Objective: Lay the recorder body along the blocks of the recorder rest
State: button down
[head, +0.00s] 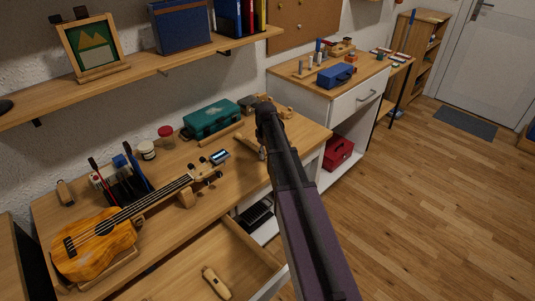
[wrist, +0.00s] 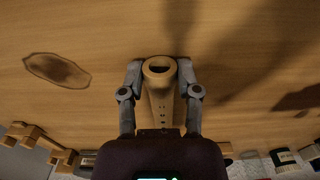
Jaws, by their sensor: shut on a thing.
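In the wrist view my gripper (wrist: 160,72) is shut on a tan wooden tube with a dark hole at its end, which looks like the recorder body (wrist: 161,100). The fingers press on its two sides, and a wooden surface lies beyond it. In the head view my arm reaches over the right end of the workbench and hides most of the gripper and the tube. Small wooden blocks (wrist: 28,132) show at the lower left of the wrist view. I cannot tell whether they belong to the recorder rest.
A ukulele (head: 100,240) lies on the left of the workbench (head: 165,232). A green toolbox (head: 211,118) stands at the back. A tan wooden piece (head: 216,283) lies in the open drawer below. A white cabinet (head: 345,103) stands beyond, with a blue box (head: 336,75) on top.

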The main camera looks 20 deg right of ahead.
jog(key=shift+f, duration=0.1)
jog(key=shift+c, duration=1.5)
grip_release()
notch_tip(320, 180, up, 12)
jog(key=p, duration=1.2)
jog(key=shift+s, duration=0.1)
jog(key=s+a+m, duration=0.2)
jog(key=s+a, duration=0.5)
jog(key=s, duration=0.4)
jog(key=s+a+m, duration=0.2)
jog(key=s+a, duration=0.5)
jog(key=s, duration=0.4)
jog(key=shift+a, duration=0.2)
